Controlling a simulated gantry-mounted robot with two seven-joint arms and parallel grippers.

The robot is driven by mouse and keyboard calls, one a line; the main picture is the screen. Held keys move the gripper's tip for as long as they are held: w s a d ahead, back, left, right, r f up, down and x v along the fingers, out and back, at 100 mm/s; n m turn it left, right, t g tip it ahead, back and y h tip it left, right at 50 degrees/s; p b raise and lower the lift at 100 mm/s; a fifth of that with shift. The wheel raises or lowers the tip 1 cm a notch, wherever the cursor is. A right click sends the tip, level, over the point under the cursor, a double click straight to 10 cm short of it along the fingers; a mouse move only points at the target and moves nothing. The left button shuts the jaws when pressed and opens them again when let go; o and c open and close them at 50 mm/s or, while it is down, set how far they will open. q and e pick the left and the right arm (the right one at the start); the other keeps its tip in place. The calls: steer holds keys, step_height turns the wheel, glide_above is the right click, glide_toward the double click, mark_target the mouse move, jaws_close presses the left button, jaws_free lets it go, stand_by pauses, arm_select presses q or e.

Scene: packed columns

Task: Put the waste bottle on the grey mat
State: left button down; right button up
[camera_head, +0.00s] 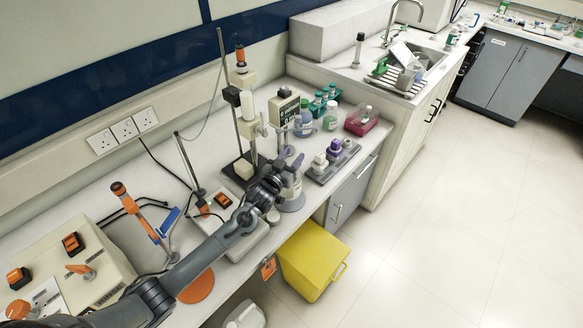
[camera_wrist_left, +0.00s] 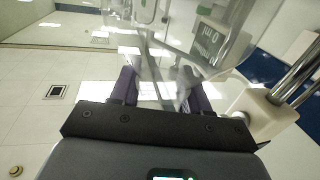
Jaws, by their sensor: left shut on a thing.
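My left gripper (camera_head: 291,165) reaches over the bench from the left. Its dark purple fingers also show in the left wrist view (camera_wrist_left: 158,88). They are shut on a clear, see-through bottle (camera_wrist_left: 150,68), which I take to be the waste bottle. In the head view, the bottle (camera_head: 292,189) is partly hidden by the gripper and wrist. A round grey mat (camera_head: 299,204) shows just under it near the bench's front edge. I cannot tell whether the bottle touches the mat. My right gripper is not in view.
A grey tray (camera_head: 318,178) with small bottles stands to the right. Behind are a pump with a display (camera_head: 284,107) and a stand with a column (camera_head: 248,105). A yellow bin (camera_head: 311,262) stands on the floor in front.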

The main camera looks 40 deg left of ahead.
arm_select(q)
steer(key=shift+w+a+f, duration=0.1)
steer(key=shift+a+f, duration=0.05)
steer(key=shift+f, duration=0.1)
steer(key=shift+f+b, duration=0.3)
steer(key=shift+f, duration=1.55)
steer(key=c, duration=0.5)
jaws_free()
steer(key=shift+f, duration=0.15)
steer(key=shift+c, duration=0.2)
